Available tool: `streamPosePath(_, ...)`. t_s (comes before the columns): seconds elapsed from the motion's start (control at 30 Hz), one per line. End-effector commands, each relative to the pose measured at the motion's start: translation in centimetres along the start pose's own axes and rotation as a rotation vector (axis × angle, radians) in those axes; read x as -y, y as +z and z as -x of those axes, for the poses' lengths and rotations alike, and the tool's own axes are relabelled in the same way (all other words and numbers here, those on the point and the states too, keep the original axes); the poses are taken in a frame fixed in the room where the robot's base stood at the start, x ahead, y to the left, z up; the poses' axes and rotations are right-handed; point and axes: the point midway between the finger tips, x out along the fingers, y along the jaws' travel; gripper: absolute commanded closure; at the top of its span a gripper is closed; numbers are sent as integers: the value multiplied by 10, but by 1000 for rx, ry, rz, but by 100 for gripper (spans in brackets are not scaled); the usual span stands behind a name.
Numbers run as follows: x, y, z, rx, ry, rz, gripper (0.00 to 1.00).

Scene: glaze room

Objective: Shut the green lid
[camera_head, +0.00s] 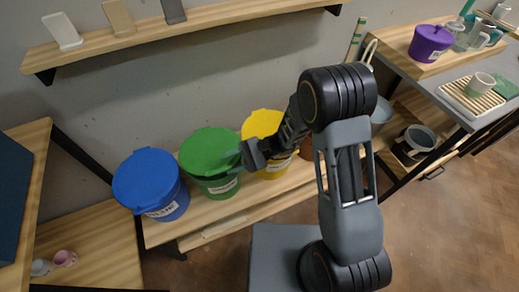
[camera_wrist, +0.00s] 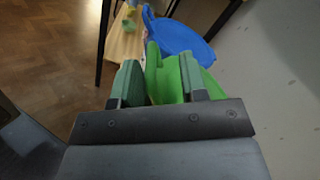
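The green lid (camera_head: 208,148) lies over the top of the green bucket (camera_head: 222,186), which has a white label on its front. It looks flat or nearly flat on the rim; I cannot tell whether it is fully seated. My gripper (camera_head: 237,155) is at the lid's right edge. In the wrist view my gripper (camera_wrist: 161,78) has its two green-grey fingers apart, with part of the green lid (camera_wrist: 165,82) showing between and beyond them. I cannot tell whether a finger touches it. The gripper body hides the near part of the bucket there.
A blue lidded bucket (camera_head: 148,182) stands to the left and a yellow one (camera_head: 262,125) to the right, close by on the wooden bench (camera_head: 215,212). A wall shelf (camera_head: 160,33) runs above. A grey table (camera_head: 440,85) with a purple pot (camera_head: 431,44) is at the right.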

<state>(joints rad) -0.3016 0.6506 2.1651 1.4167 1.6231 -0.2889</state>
Motion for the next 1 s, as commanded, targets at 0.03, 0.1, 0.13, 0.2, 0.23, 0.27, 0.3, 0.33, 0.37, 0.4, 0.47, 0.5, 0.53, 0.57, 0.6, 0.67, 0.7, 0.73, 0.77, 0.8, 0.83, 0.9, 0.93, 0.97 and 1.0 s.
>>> streamPosePath(0.03,1,-1,11,-5,-6,1,62)
streamPosePath(0.1,1,-1,26,-5,-7,1,62)
streamPosePath(0.13,1,-1,33,-5,-6,1,62)
streamPosePath(0.2,1,-1,48,-5,-6,2,62)
streamPosePath(0.23,1,-1,53,-5,-6,2,62)
streamPosePath(0.27,1,0,59,-4,-5,2,62)
streamPosePath(0.3,1,0,67,-4,-5,3,62)
streamPosePath(0.33,1,0,72,-5,-4,3,62)
streamPosePath(0.37,1,0,77,-4,-4,3,62)
streamPosePath(0.4,0,0,84,-3,-3,3,62)
streamPosePath(0.47,0,0,92,-3,-3,2,62)
streamPosePath(0.5,0,0,97,-3,-2,2,62)
streamPosePath(0.53,0,0,100,-3,-2,2,62)
streamPosePath(0.57,0,0,103,-3,-2,2,62)
streamPosePath(0.6,0,0,107,-2,-2,2,62)
streamPosePath(0.67,0,0,111,-2,-1,2,62)
streamPosePath(0.7,0,0,113,-1,-1,2,62)
streamPosePath(0.73,0,0,114,-1,-1,2,62)
streamPosePath(0.77,0,0,115,-1,-1,2,62)
streamPosePath(0.8,0,0,115,-1,-1,2,62)
streamPosePath(0.83,0,0,116,-1,0,1,62)
streamPosePath(0.9,0,0,116,-1,0,1,62)
streamPosePath(0.93,0,0,116,-1,0,2,62)
streamPosePath(0.97,0,0,116,-1,0,2,62)
streamPosePath(1.0,0,0,116,-1,0,2,62)
